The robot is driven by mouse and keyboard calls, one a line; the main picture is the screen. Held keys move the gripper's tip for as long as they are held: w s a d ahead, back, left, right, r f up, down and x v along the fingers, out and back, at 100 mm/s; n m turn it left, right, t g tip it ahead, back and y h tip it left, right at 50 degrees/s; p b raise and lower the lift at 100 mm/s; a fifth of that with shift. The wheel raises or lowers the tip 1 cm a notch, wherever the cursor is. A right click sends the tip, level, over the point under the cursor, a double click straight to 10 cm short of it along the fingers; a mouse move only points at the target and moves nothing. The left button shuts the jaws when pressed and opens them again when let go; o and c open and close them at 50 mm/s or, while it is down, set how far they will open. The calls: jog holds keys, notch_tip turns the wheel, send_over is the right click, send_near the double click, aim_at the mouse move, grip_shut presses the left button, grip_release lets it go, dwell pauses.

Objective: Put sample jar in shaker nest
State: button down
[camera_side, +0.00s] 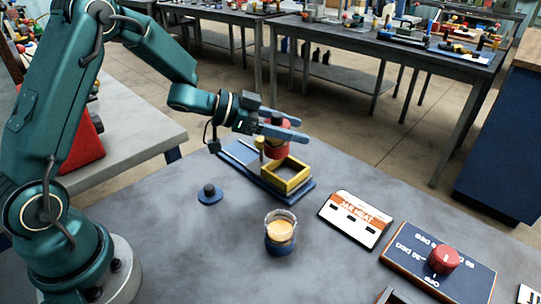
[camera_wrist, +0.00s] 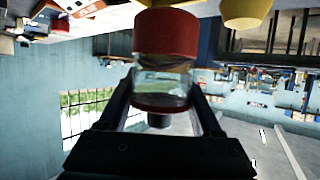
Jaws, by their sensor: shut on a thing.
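The sample jar (camera_side: 279,122) shows red between the blue fingers of my gripper (camera_side: 292,129) in the side view. In the wrist view the jar (camera_wrist: 160,76) has a red end, clear glass and a reddish band at its other end. My gripper (camera_wrist: 160,105) is shut on its sides. The shaker nest is a yellow square frame (camera_side: 297,183) on a blue base. The jar is held above the frame's rear side in the side view; the exact gap is unclear. The fingers hide part of the jar.
A beaker of pale orange liquid (camera_side: 280,230) stands in front. A black-knobbed blue disc (camera_side: 209,194) lies left. A labelled card (camera_side: 355,219) and red-knobbed panel (camera_side: 444,260) lie right.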

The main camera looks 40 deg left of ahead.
jog(key=shift+w+d+f, duration=0.2)
jog(key=shift+d+f, duration=0.2)
jog(key=shift+d, duration=0.15)
jog(key=shift+w+d+f, duration=0.2)
jog(key=shift+d+f, duration=0.15)
jog(key=shift+d, duration=0.2)
jog(key=shift+f, duration=1.9)
jog(key=shift+f, duration=0.15)
jog(key=shift+c, duration=0.3)
grip_release()
